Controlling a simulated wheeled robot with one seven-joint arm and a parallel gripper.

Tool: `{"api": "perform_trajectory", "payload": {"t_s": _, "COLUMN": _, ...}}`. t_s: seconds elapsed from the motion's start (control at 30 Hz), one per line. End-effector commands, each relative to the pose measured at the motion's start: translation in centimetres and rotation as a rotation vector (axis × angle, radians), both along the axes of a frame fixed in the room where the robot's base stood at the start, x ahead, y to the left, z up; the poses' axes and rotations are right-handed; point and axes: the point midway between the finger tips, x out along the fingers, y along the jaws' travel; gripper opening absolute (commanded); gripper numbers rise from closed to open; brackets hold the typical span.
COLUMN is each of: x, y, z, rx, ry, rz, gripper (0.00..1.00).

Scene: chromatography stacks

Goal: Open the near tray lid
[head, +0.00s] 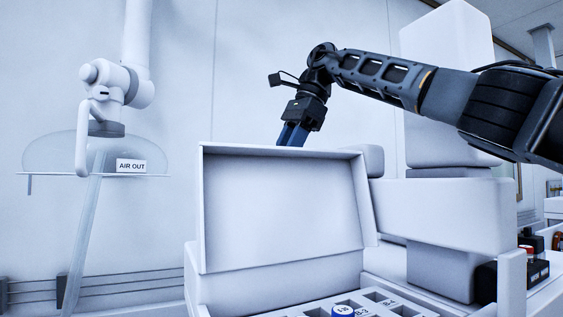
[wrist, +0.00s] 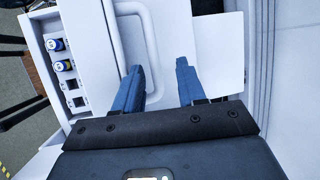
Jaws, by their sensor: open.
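The white tray lid (head: 283,210) stands raised and steep at the back of its tray in the head view, its hollow inner face toward me. The tray (head: 190,287) below holds slots and a blue-capped vial (head: 343,311). In the wrist view the lid's outer face (wrist: 178,33) shows with a white loop handle (wrist: 119,38). My gripper (head: 292,135) is open, with blue fingers, just behind the lid's top edge; the lid hides the fingertips. In the wrist view my gripper (wrist: 158,65) has nothing between its fingers; the left finger overlaps the handle, contact unclear.
A clear hood (head: 95,152) labelled AIR OUT hangs at the left. White block-shaped equipment (head: 440,215) stands close behind and right of the tray. Dark and red-topped items (head: 530,270) lie at far right. The wrist view shows two capped vials (wrist: 60,55) in slots.

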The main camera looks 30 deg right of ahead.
Motion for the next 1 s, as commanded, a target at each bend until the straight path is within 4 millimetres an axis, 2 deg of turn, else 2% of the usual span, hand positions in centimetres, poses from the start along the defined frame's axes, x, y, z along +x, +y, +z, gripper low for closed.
{"api": "perform_trajectory", "payload": {"t_s": 0.1, "x": -0.4, "y": -0.7, "z": 2.0, "rx": 0.001, "ry": -0.002, "rz": -0.001, "gripper": 0.4}}
{"api": "perform_trajectory", "payload": {"t_s": 0.3, "x": -0.7, "y": -1.5, "z": 3.7, "rx": 0.0, "ry": 0.0, "rz": 0.0, "gripper": 0.4}}
{"api": "perform_trajectory", "payload": {"t_s": 1.0, "x": -0.8, "y": -1.6, "z": 4.0, "rx": 0.001, "ry": 0.0, "rz": 0.0, "gripper": 0.4}}
